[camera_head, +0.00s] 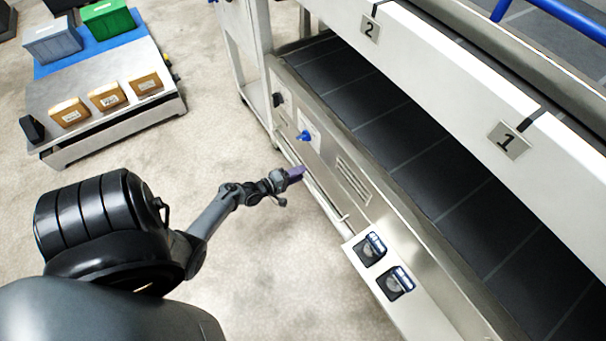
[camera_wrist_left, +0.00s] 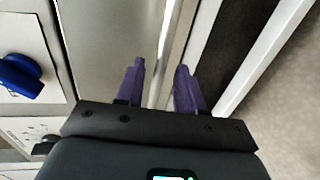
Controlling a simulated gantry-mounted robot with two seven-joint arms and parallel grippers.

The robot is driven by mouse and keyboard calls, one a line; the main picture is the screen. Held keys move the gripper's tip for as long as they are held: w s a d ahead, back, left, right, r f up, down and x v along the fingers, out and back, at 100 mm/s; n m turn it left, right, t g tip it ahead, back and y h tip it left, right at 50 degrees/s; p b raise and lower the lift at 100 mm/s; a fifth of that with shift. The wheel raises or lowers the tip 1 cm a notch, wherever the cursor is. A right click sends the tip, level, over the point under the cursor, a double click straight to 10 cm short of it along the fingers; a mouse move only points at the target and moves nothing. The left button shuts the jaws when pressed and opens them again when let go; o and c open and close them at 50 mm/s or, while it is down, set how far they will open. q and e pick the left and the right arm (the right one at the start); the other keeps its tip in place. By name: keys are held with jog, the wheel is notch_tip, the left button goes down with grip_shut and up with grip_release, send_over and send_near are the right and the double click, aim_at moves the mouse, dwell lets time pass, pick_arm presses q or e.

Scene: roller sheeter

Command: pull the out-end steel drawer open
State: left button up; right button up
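The roller sheeter's long steel side (camera_head: 335,165) runs diagonally through the head view. A thin steel bar (camera_head: 322,200) runs along its lower edge, seemingly the drawer's handle; the drawer's outline is not clear. My left gripper (camera_head: 296,174) is at this bar, its purple fingers pointing toward the sheeter. In the left wrist view, the two fingers (camera_wrist_left: 160,68) stand apart, with a bright steel strip (camera_wrist_left: 176,40) running between them. A gap shows beside the strip, and I see no clear clamping. My right gripper is not in view.
A blue knob (camera_head: 304,136) sits on the steel side above my left gripper. A white panel with two dark switches (camera_head: 371,248) lies to the right. A low cart (camera_head: 95,135) with bins and wooden blocks stands at the upper left. The floor between is clear.

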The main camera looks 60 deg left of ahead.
pick_arm(q)
jog(key=shift+w+a+f+b, duration=0.1)
jog(key=shift+w+f+b, duration=0.05)
jog(key=shift+w, duration=0.3)
jog(key=shift+w+a+f+b, duration=0.1)
jog(key=shift+w+b, duration=0.05)
jog(key=shift+w, duration=0.65)
grip_shut()
